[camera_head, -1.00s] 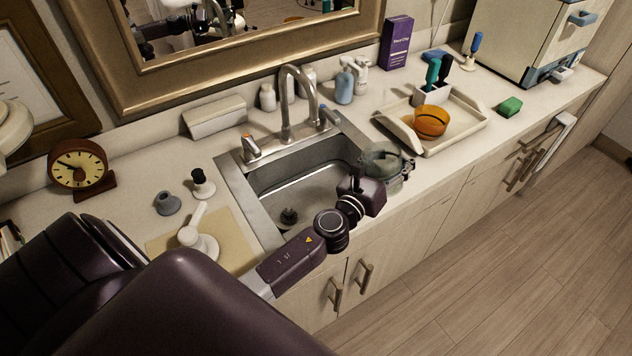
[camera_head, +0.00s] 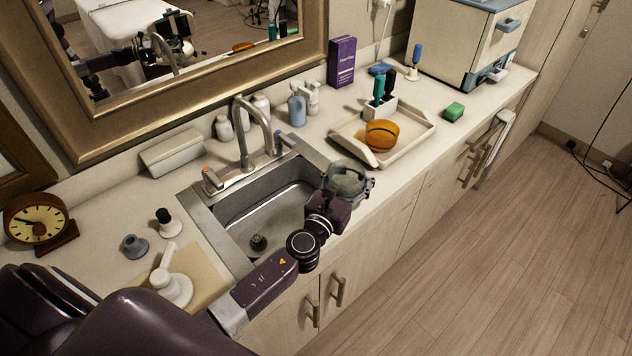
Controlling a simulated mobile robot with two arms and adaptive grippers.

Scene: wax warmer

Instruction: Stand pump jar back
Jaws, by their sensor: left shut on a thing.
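A clear round glass jar with pale contents (camera_head: 348,179), which looks like the pump jar, is at the right end of the sink, by the counter's front edge. My left gripper (camera_head: 338,200) reaches it from the front left and is shut on it. The gripper's fingers are mostly hidden by its own body and the glass. I cannot tell whether the jar touches the counter. A white pump-like top with a spout (camera_head: 173,286) sits on a beige mat (camera_head: 207,270) left of the sink. My right gripper is not in view.
The sink (camera_head: 265,215) with its tall faucet (camera_head: 243,130) lies left of the jar. Small bottles (camera_head: 297,110) line the back.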

